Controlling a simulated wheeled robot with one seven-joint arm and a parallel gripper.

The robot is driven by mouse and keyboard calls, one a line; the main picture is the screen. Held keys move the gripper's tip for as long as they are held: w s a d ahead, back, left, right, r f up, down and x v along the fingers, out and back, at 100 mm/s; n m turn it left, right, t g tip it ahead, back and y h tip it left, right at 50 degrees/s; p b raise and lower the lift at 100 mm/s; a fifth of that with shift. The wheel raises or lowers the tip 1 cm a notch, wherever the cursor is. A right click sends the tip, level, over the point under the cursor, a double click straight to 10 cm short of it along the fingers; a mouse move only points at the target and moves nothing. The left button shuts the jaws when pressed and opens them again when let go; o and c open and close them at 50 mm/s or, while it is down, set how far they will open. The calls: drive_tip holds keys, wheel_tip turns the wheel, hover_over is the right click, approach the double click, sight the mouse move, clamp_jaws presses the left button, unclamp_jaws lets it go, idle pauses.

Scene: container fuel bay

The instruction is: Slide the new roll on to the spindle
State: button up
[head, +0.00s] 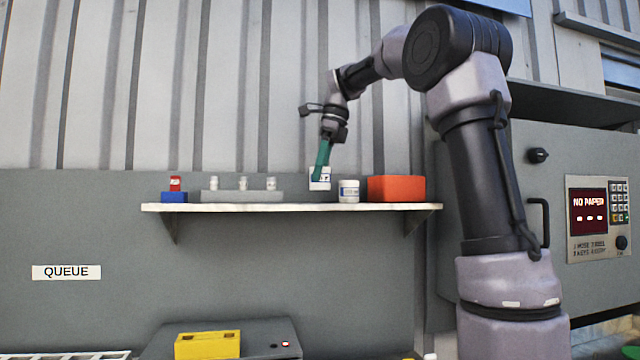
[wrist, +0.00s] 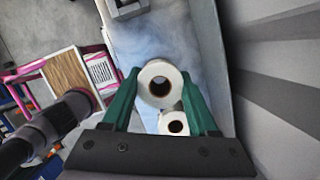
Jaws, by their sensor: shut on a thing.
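My gripper (head: 322,160) has green fingers and is over the right part of the wall shelf. It is shut on a white paper roll (head: 320,185), which appears raised a little above the shelf. In the wrist view my gripper (wrist: 160,92) has one finger on each side of the roll (wrist: 160,67), and its round core faces the camera. A second white roll (head: 348,190) stands on the shelf just to the right, and it also shows below the held one in the wrist view (wrist: 174,115). The spindle is not visible in either view.
The shelf (head: 290,208) also bears an orange-red box (head: 396,188), a grey rack (head: 242,196) of small white items and a blue block (head: 174,197). A grey cabinet with a closed-looking front has a "NO PAPER" display (head: 588,211) at the right. A yellow block (head: 207,346) sits below.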

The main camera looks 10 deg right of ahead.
wheel_tip(320, 180, up, 13)
drive_tip(key=shift+r, duration=0.15)
idle(0.7)
